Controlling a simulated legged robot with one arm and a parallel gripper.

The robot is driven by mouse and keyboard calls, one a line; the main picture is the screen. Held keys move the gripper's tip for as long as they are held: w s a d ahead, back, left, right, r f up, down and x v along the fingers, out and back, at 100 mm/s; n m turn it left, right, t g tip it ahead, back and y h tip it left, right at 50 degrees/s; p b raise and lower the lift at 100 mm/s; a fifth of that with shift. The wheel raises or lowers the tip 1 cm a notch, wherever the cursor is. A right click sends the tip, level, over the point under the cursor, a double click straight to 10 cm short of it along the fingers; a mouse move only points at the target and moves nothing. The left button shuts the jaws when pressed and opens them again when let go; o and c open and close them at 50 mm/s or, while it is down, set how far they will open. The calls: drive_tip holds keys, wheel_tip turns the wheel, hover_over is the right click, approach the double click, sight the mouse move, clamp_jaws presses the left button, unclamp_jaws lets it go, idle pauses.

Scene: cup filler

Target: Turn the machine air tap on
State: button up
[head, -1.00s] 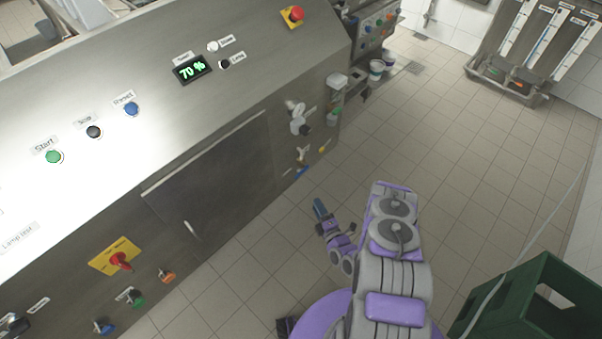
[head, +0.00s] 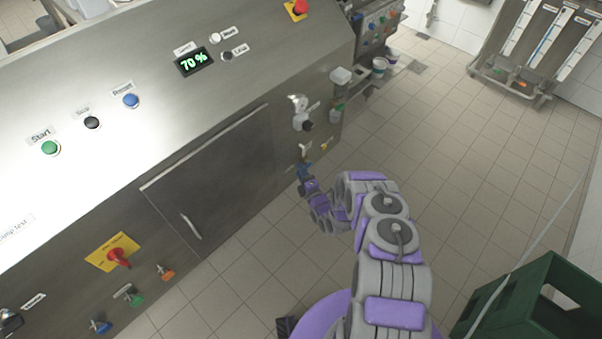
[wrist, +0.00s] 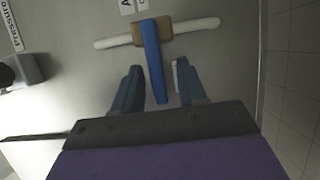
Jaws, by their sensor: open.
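The air tap (wrist: 153,55) has a blue lever handle on a brass body, with white pipe stubs to both sides, on the machine's steel front. In the wrist view the blue lever points down toward my gripper (wrist: 155,85), its lower end between the two open blue fingers. The fingers appear apart from the lever on both sides. In the head view my gripper (head: 304,172) is at the lower right of the machine front and covers the tap there. A label, mostly cut off, is above the tap in the wrist view.
The machine front (head: 215,180) with its door lies left of my gripper. A dark knob and grey fitting (wrist: 25,72) are left of the tap. A yellow-handled fitting (head: 325,146) sits just right of it. A green crate (head: 530,305) stands on the floor at lower right.

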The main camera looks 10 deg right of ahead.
drive_tip(key=shift+w, duration=0.3)
drive_tip(key=shift+c, duration=0.2)
clamp_jaws()
idle(0.3)
